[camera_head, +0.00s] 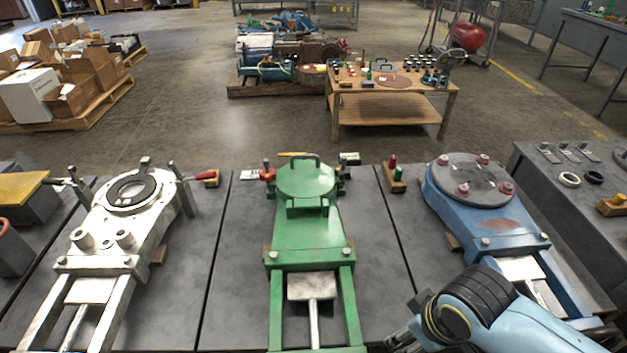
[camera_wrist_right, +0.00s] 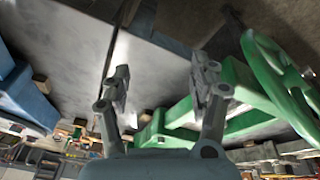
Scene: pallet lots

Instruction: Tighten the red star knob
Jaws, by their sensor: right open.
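A small red knob (camera_head: 268,174) sits at the left side of the green fixture's (camera_head: 306,185) round top; its star shape is too small to make out. Several more red knobs (camera_head: 463,189) stand around the round grey plate of the blue fixture (camera_head: 460,215). I cannot tell which is the red star knob. My right gripper (camera_head: 397,338) is low in the head view, between the green and blue fixtures and apart from all red knobs. In the right wrist view my right gripper (camera_wrist_right: 161,85) is open and empty, with the green fixture (camera_wrist_right: 245,90) beyond its right finger. My left gripper is out of view.
A white fixture (camera_head: 120,215) with a red-handled tool (camera_head: 200,176) beside it stands at the left. A wooden block (camera_head: 394,180) with a red and a green piece stands between the green and blue fixtures. Bare grey tabletop (camera_head: 395,255) lies between these fixtures.

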